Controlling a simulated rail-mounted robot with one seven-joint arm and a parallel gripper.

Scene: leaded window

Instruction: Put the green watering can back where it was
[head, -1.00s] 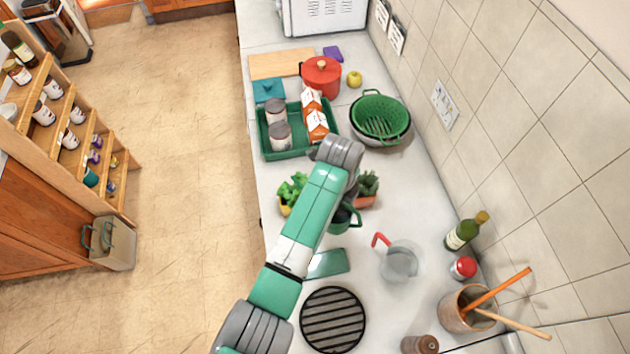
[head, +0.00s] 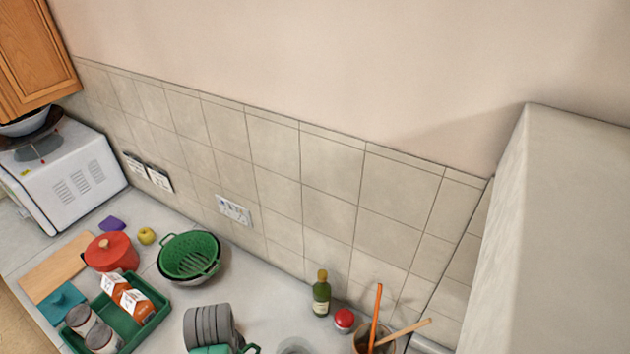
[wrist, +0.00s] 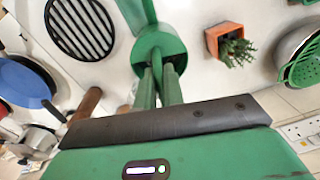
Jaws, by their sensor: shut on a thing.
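The green watering can (wrist: 160,45) is in the upper middle of the wrist view, its round dark opening facing the camera. My gripper (wrist: 158,80) is shut on it at the near side; the fingers hide the part they hold. I cannot tell whether the can stands on the counter or is lifted. In the head view only part of my arm shows at the bottom edge, with a small green loop beside it that may belong to the can; the gripper itself is out of that view.
A potted plant (wrist: 230,45) stands right of the can, a black round trivet (wrist: 80,28) left. The head view shows the green tray (head: 125,325) with cans and cartons, the green colander (head: 190,257), a bottle (head: 321,293), a red-topped jar (head: 344,320) and the tiled wall behind.

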